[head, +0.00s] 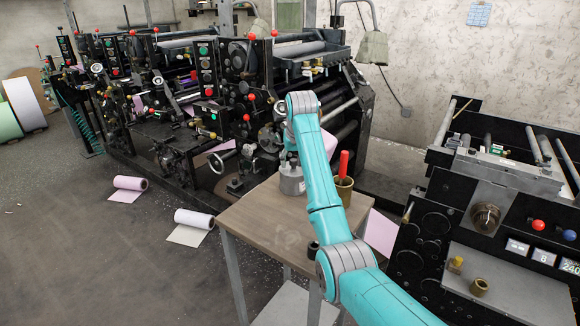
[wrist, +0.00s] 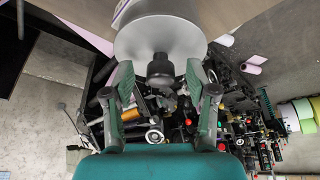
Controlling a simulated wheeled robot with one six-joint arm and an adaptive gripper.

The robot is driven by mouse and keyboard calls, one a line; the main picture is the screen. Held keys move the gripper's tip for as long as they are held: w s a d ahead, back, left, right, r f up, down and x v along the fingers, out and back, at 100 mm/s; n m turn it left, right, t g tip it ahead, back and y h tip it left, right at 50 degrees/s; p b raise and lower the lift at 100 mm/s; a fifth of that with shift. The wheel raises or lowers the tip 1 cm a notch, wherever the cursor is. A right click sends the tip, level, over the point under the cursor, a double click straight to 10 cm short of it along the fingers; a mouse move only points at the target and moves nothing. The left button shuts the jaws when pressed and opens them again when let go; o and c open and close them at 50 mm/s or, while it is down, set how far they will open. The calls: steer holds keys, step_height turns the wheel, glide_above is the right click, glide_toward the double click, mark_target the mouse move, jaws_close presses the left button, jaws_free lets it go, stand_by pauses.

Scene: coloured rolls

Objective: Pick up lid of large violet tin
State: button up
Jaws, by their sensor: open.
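A round grey lid (wrist: 160,30) with a black knob (wrist: 160,68) fills the top middle of the wrist view. My gripper (wrist: 160,82) is open, one finger on each side of the knob. The lid seems to sit on the grey tin (head: 292,183) on the wooden table in the head view.
A brass pot (head: 343,192) holding a red object (head: 344,164) stands right of the tin on the wooden table (head: 262,222). A small dark pot (head: 313,250) is near the front edge. Printing machines (head: 210,90) stand behind, another (head: 500,200) at right. The table's left front is clear.

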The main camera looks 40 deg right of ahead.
steer(key=shift+f, duration=0.15)
jaws_close()
